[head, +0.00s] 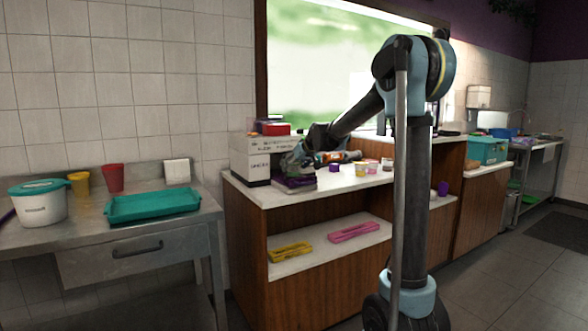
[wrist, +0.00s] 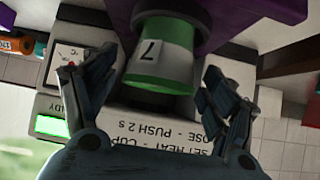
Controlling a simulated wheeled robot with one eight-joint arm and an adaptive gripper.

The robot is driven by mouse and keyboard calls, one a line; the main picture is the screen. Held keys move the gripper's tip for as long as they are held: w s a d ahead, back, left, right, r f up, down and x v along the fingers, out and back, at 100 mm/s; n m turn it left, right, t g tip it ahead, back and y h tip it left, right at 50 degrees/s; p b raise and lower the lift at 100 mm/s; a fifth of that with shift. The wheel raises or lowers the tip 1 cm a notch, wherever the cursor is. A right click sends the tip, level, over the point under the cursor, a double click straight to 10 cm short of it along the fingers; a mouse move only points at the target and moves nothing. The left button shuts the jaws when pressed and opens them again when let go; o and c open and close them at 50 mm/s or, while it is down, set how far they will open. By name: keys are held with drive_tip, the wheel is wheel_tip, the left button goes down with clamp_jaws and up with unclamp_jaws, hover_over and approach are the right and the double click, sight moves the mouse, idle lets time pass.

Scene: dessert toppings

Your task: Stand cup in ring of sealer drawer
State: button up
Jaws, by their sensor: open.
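The cup (wrist: 163,58) is green with a white label marked 7. My gripper (wrist: 150,95) is open, one finger on each side of the cup, with visible gaps. The sealer is a white box (head: 251,160) on the counter in the head view, with its purple drawer (head: 294,185) out at the front. My gripper (head: 298,160) is above the drawer there and the cup is hidden.
Small purple (head: 334,167) and yellow (head: 361,170) tubs stand right of the sealer on the white counter (head: 310,194). Yellow (head: 290,251) and pink (head: 352,232) trays lie on the shelf below. A steel table with a teal tray (head: 152,205) stands at left.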

drive_tip(key=v, duration=1.1)
drive_tip(key=shift+s, duration=0.2)
drive_tip(key=s+d+f+m+g+h, duration=0.2)
drive_tip(key=s+d+f, duration=0.5)
drive_tip(key=s, duration=0.8)
drive_tip(key=s+d+f+m+g+h, duration=0.2)
drive_tip(key=s+d+f, duration=0.6)
drive_tip(key=s+f, duration=0.4)
drive_tip(key=s+d+f+m+g+h, duration=0.1)
drive_tip(key=s+d+f, duration=0.6)
drive_tip(key=s, duration=1)
wheel_tip(320, 180, down, 4)
drive_tip(key=shift+s+d+r+m+g+h, duration=0.25)
drive_tip(key=shift+s+m+g+h, duration=0.15)
drive_tip(key=shift+m+g, duration=0.35)
drive_tip(key=shift+w+f, duration=0.1)
drive_tip(key=shift+w+f, duration=0.15)
drive_tip(key=shift+w, duration=0.2)
